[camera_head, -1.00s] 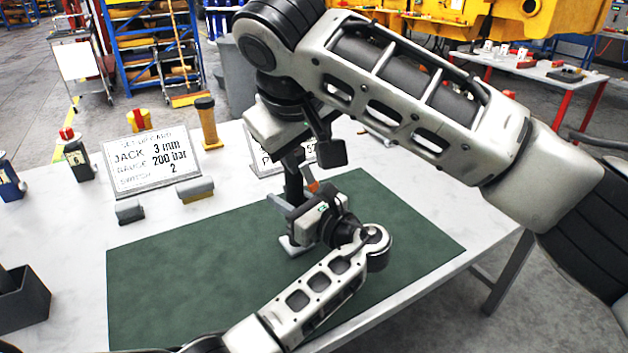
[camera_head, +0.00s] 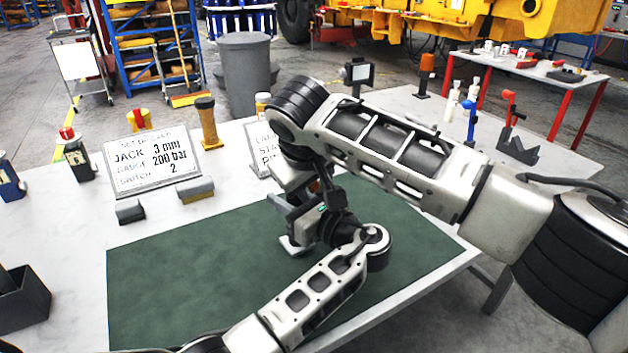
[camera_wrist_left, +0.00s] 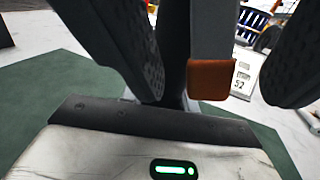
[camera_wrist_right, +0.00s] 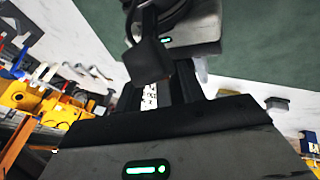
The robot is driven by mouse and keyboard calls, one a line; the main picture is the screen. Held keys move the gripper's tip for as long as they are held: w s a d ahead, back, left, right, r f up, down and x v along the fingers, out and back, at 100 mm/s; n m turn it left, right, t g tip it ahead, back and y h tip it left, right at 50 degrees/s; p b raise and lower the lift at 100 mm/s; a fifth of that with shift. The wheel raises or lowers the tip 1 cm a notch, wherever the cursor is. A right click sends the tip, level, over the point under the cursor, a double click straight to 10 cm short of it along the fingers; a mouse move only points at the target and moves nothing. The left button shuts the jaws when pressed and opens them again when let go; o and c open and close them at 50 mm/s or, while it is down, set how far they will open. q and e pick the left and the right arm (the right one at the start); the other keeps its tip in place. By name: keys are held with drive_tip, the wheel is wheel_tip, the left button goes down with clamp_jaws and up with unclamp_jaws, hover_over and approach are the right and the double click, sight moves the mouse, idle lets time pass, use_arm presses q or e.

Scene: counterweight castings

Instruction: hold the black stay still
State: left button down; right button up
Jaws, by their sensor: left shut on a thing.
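The black stay (camera_wrist_left: 172,62) is a dark upright bar between the fingers of my left gripper in the left wrist view. My left gripper (camera_head: 318,216) is shut on it above the green mat (camera_head: 190,290). A grey bar with an orange end (camera_wrist_left: 211,80) stands in front of the stay in that view. A pale foot (camera_head: 293,245) shows below on the mat. My right gripper (camera_head: 300,188) is just above my left one, and the two overlap in the head view. In the right wrist view a dark block (camera_wrist_right: 150,60) covers its fingertips, so its opening is unclear.
A set-up card (camera_head: 152,160) and a partly hidden second card (camera_head: 262,146) stand behind the mat. Grey blocks (camera_head: 130,211) lie in front of the first card. A dark box (camera_head: 22,300) is at left. Blue (camera_head: 470,118) and red (camera_head: 510,105) upright pieces stand at right.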

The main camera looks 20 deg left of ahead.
clamp_jaws()
drive_tip(key=shift+s+a+f+g+y, duration=0.1)
drive_tip(key=shift+s+a+g+y, duration=0.05)
drive_tip(key=shift+g+y, duration=0.3)
drive_tip(key=shift+s+a+f+g+y, duration=0.15)
drive_tip(key=shift+g+y, duration=0.1)
drive_tip(key=shift+g, duration=0.3)
drive_tip(key=shift+r, duration=0.1)
drive_tip(key=shift+o, duration=0.7)
unclamp_jaws()
drive_tip(key=v, duration=1.2)
drive_tip(key=shift+d, duration=0.1)
